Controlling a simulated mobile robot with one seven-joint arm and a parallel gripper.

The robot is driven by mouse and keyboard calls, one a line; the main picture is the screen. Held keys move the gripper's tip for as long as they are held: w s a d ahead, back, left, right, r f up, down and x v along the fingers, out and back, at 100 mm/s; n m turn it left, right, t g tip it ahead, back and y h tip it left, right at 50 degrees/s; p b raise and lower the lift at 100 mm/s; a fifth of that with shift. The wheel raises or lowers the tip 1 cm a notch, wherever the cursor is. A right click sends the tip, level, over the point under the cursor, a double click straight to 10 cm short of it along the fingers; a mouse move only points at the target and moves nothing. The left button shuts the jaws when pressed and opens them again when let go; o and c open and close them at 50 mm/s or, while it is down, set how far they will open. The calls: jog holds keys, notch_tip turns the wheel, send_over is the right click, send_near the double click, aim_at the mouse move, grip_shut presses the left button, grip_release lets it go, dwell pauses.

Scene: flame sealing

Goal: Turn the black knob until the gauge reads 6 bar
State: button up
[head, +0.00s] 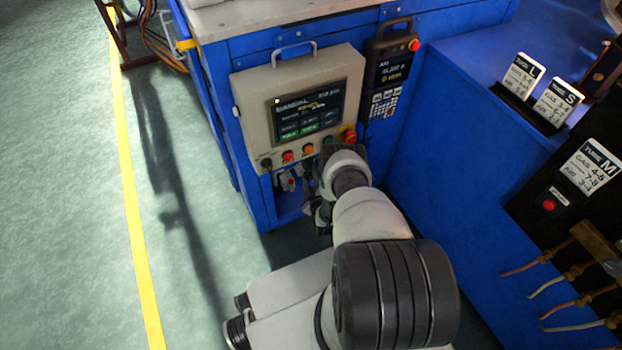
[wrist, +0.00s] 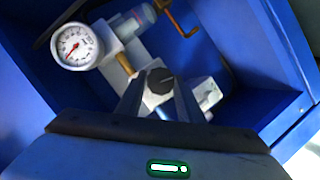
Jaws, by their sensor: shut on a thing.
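The black knob (wrist: 160,78) sits on a light metal valve block inside a blue cabinet bay, seen in the wrist view. My gripper (wrist: 157,92) is shut on the knob, with one finger on each side of it. The round white gauge (wrist: 75,46) is to the upper left of the knob. Its red needle points down and to the left; the numbers are too small to read. In the head view my arm reaches into the bay under the control panel, and the knob and gauge cannot be made out there.
The panel (head: 298,98) with its screen and coloured buttons is just above my wrist. A handheld pendant (head: 387,75) hangs to its right. The blue bay walls (wrist: 235,60) closely surround the valve. A blue cabinet with tube cards (head: 557,101) stands at right. Floor at left is clear.

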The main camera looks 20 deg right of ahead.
jog(key=shift+w, duration=0.1)
dwell(0.3)
jog(key=o, duration=1.1)
jog(key=shift+c, duration=0.2)
